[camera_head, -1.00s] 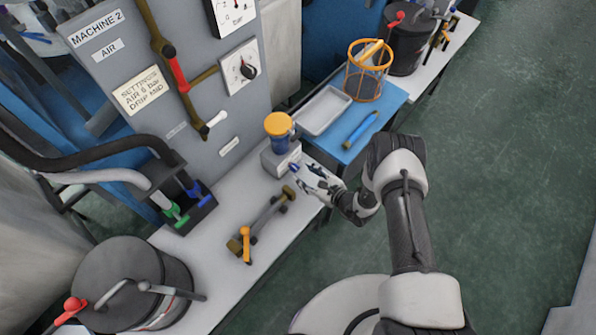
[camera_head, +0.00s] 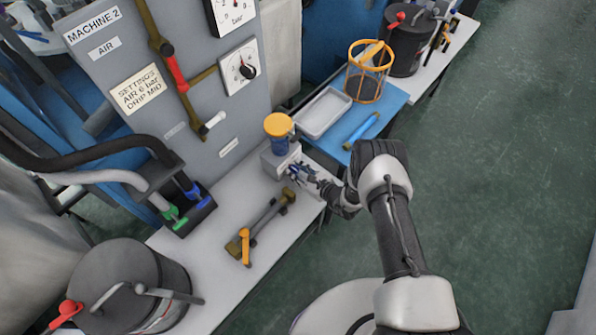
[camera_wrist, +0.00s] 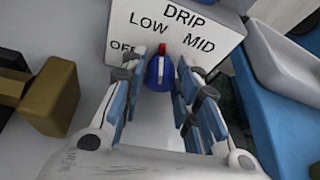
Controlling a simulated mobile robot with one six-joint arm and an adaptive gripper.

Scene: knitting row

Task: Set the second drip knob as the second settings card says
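The settings card (camera_head: 137,90) on the machine 2 panel reads "SETTINGS AIR 6 bar DRIP MID". The drip unit (camera_head: 270,160) is a pale box on the bench, with an orange-capped blue cup (camera_head: 279,133). In the wrist view its face (camera_wrist: 222,22) reads DRIP, OFF, LOW and MID. The blue drip knob (camera_wrist: 158,74) has a white bar and a red tip, which points up between LOW and MID. My gripper (camera_wrist: 160,66) is open, its fingers on both sides of the knob with small gaps. It also shows in the head view (camera_head: 298,173).
A brass-ended bar fitting (camera_head: 263,225) lies on the bench left of my gripper. A dark lidded pot (camera_head: 130,285) stands at front left.

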